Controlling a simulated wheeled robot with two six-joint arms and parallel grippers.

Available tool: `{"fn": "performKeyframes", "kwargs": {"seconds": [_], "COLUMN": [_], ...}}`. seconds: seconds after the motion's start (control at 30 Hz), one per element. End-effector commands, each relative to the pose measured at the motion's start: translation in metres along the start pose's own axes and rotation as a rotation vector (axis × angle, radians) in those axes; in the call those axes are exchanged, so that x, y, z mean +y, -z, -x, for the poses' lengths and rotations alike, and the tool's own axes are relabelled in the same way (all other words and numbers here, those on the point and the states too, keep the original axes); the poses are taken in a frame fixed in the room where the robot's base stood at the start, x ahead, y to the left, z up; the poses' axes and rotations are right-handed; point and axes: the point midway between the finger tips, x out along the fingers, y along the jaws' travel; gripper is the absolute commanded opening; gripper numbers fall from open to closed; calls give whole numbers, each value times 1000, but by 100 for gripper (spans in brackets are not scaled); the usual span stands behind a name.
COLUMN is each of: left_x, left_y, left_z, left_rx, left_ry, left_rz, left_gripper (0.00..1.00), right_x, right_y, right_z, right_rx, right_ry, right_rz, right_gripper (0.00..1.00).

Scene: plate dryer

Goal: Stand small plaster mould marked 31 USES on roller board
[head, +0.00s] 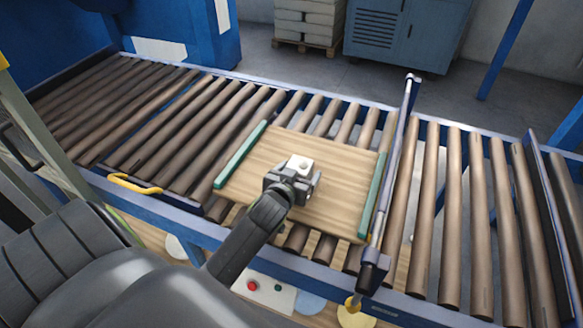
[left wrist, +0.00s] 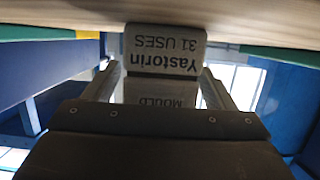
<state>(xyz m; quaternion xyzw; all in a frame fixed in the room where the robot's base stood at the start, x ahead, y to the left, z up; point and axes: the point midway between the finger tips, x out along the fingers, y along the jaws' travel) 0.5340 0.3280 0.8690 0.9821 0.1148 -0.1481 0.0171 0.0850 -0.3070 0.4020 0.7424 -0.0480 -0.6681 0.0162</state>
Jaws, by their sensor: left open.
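The small plaster mould (head: 302,163) is a pale block on the wooden roller board (head: 340,165), near its middle. In the left wrist view the picture is upside down, and the mould (left wrist: 165,50) shows "Yastorin 31 USES" on one face and "MOULD" on another. It appears to stand upright against the board's surface (left wrist: 270,22). My left gripper (head: 295,180) is open at the mould, with one finger on each side. Whether the fingers touch it cannot be told. My right gripper is not in view.
The board has green strips (head: 240,155) along its left and right ends and lies on the brown rollers (head: 160,110). A blue bar (head: 398,150) crosses the conveyor just right of the board. A yellow handle (head: 135,185) sits on the near blue rail.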

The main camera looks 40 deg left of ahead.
Motion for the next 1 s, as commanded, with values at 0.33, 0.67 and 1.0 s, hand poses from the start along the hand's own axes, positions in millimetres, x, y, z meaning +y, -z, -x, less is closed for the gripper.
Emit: {"fn": "performKeyframes", "kwargs": {"seconds": [0.33, 0.67, 1.0], "left_x": [0, 0, 0], "left_y": [-2, -1, 0], "left_z": [59, 108, 116], "left_rx": [-2, -2, -1], "left_ry": [2, 1, 1], "left_rz": [3, 3, 0], "left_gripper": [78, 78, 78], "right_x": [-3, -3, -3], "right_y": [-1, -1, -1], "right_z": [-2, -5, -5], "right_rx": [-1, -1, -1], "right_ry": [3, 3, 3], "right_rz": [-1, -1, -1], "right_gripper": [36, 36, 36]}}
